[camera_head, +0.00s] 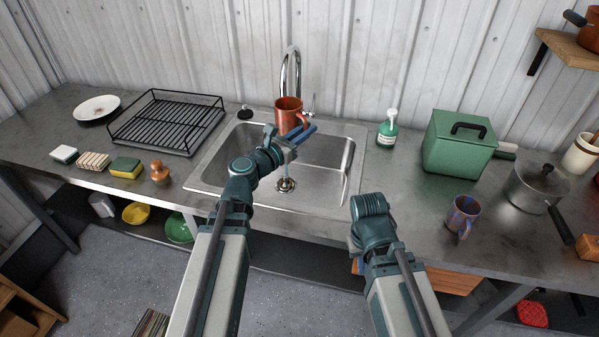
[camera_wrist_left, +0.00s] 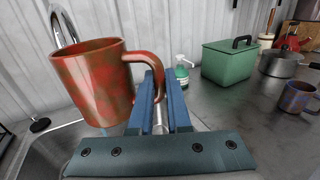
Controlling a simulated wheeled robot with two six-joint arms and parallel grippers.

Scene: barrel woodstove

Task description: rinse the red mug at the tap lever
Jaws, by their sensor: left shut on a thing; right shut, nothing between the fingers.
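The red mug (camera_head: 288,115), reddish-brown and mottled, is held upright over the sink (camera_head: 325,152), in front of the curved chrome tap (camera_head: 291,70). My left gripper (camera_head: 301,135) is shut on the mug's handle; the left wrist view shows the mug (camera_wrist_left: 95,85) with the blue fingers (camera_wrist_left: 166,100) at its handle. The tap lever (camera_head: 309,112) shows as a small metal part just right of the mug, partly hidden. A faint bluish streak runs below the mug toward the drain. The mug's inside is hardly visible. My right arm is right of the sink; its fingers do not show.
A black dish rack (camera_head: 167,122) and a white plate (camera_head: 97,107) are left of the sink. Sponges and a brush lie at front left. A green soap bottle (camera_head: 388,130), green box (camera_head: 458,145), purple mug (camera_head: 462,214) and steel pot (camera_head: 537,187) stand at the right.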

